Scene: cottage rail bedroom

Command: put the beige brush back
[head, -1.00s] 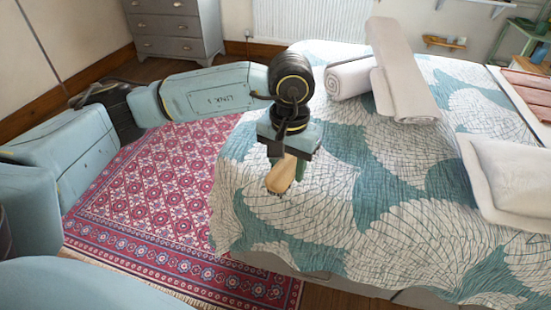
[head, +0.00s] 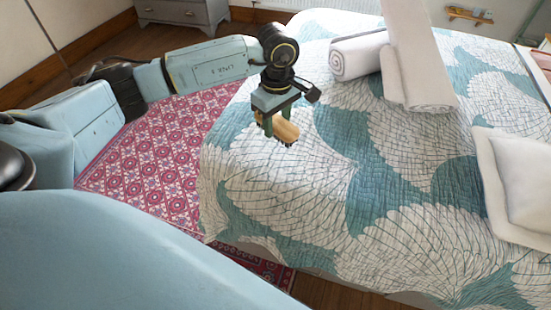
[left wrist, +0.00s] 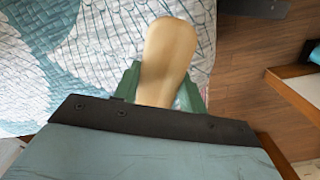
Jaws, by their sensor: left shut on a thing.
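The beige brush (head: 286,130) is held in my left gripper (head: 277,126), above the near left part of the bed in the head view. In the left wrist view the brush (left wrist: 168,55) shows its smooth beige back and sticks out from between the green fingers (left wrist: 160,90). The gripper is shut on it. Its bristles are not clear to see. My right gripper is not in view.
The bed (head: 300,195) has a teal and white quilt. Rolled towels (head: 358,55) lie on it, with a white cushion (head: 524,170) at the right. A patterned red rug (head: 165,150) lies at the left, and a grey drawer unit (head: 180,12) stands behind. A wall shelf (head: 470,14) is at the back right.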

